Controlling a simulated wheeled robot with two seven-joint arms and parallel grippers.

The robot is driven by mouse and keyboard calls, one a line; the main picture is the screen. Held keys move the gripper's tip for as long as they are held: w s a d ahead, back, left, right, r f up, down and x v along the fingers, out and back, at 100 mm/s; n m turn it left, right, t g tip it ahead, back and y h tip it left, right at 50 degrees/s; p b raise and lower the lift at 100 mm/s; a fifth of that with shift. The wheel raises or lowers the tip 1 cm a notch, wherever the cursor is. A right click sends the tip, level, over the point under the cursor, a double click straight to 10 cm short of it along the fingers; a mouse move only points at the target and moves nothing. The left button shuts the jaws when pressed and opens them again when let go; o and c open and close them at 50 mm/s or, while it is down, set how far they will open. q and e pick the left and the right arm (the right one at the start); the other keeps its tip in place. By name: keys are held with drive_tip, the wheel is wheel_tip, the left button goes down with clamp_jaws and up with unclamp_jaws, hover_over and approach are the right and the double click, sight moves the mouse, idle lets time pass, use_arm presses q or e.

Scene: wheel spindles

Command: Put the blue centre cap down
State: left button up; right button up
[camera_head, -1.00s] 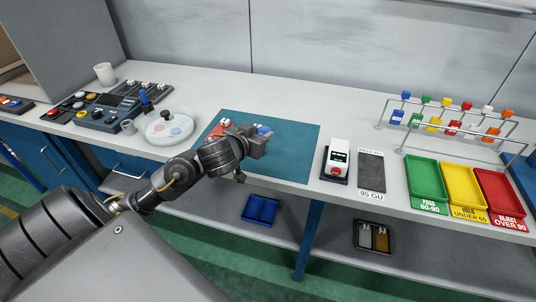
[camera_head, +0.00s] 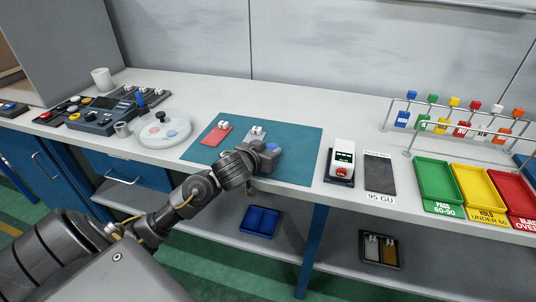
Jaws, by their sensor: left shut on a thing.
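The blue centre cap (camera_head: 271,147) shows as a small blue patch at the tip of my left gripper (camera_head: 268,151). The gripper is shut on it, over the right-middle part of the teal mat (camera_head: 300,139). The fingers hide part of the cap, and I cannot tell whether it touches the mat. A red plate (camera_head: 213,136) and a grey plate (camera_head: 254,137), each with a small white piece on it, lie on the mat left of and behind the gripper. My right gripper is not in view.
A round white tray (camera_head: 180,139) and a control panel (camera_head: 98,119) stand left of the mat. A white meter (camera_head: 342,156), a dark pad (camera_head: 378,171), and green (camera_head: 437,181), yellow and red trays are at right. The mat's right part is clear.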

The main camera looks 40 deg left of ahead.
use_arm(q)
drive_tip(key=shift+f, duration=0.15)
drive_tip(key=o, duration=0.7)
drive_tip(key=shift+o, duration=1.3)
drive_tip(key=shift+r, duration=0.35)
drive_tip(key=p+v, duration=0.1)
drive_tip(key=v, duration=0.8)
drive_tip(key=shift+p, duration=0.35)
drive_tip(key=s+r+p, duration=0.1)
drive_tip(key=p, duration=0.3)
drive_tip(key=shift+s+d+r, duration=0.1)
drive_tip(key=shift+s+d, duration=0.05)
drive_tip(key=shift+d, duration=0.25)
drive_tip(key=shift+s+a+p, duration=0.1)
drive_tip(key=shift+s+p, duration=0.35)
drive_tip(key=shift+p, duration=0.3)
drive_tip(key=shift+s+f+p, duration=0.2)
drive_tip(key=shift+s+p, duration=0.1)
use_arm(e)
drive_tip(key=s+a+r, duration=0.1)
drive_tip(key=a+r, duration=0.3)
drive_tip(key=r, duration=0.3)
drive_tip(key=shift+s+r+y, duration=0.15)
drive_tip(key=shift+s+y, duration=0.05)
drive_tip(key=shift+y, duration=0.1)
